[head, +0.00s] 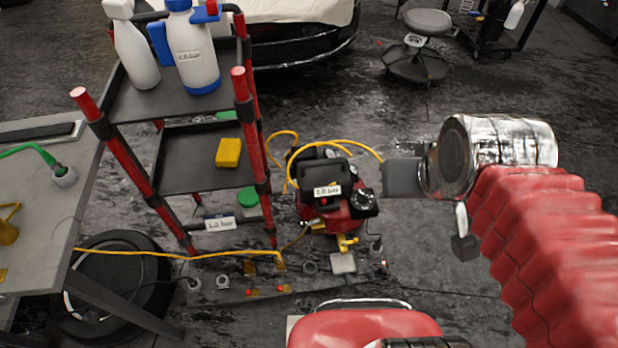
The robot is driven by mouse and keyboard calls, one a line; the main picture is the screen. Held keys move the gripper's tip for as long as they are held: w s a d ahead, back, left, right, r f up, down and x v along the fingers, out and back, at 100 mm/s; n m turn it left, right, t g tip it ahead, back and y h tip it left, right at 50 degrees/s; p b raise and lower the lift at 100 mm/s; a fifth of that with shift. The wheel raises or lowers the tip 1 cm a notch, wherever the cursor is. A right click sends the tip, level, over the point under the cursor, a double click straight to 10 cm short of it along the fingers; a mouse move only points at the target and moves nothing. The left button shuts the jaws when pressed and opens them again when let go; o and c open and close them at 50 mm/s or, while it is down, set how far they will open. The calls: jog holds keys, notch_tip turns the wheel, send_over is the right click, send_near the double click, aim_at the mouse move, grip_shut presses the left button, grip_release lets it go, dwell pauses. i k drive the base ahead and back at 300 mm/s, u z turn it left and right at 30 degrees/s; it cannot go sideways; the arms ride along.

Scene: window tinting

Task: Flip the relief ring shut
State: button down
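A small red and black compressor (322,192) stands on the floor in the middle of the head view, with a label on its front and a black round knob (362,202) at its right. A brass-yellow fitting (347,243) shows low on its front. I cannot clearly make out the relief ring. My gripper (434,207) is to the right of the compressor, with its two dark finger pads spread wide apart. It appears open and empty, and in the picture it does not overlap the compressor body.
A yellow hose (160,255) runs from the grey table (60,215) across the floor. A red-posted cart (195,185) with bottles stands left of the compressor. Several small fittings lie on a dark floor strip (250,292). A stool (415,60) stands behind.

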aim_at(318, 221)
jog(key=u, duration=0.2)
jog(key=k, duration=0.5)
jog(key=u, duration=0.55)
jog(key=k, duration=0.8)
jog(key=u, duration=0.6)
jog(key=i, duration=1.35)
jog(key=z, duration=0.85)
jog(key=i, duration=0.35)
jog(key=z, duration=0.2)
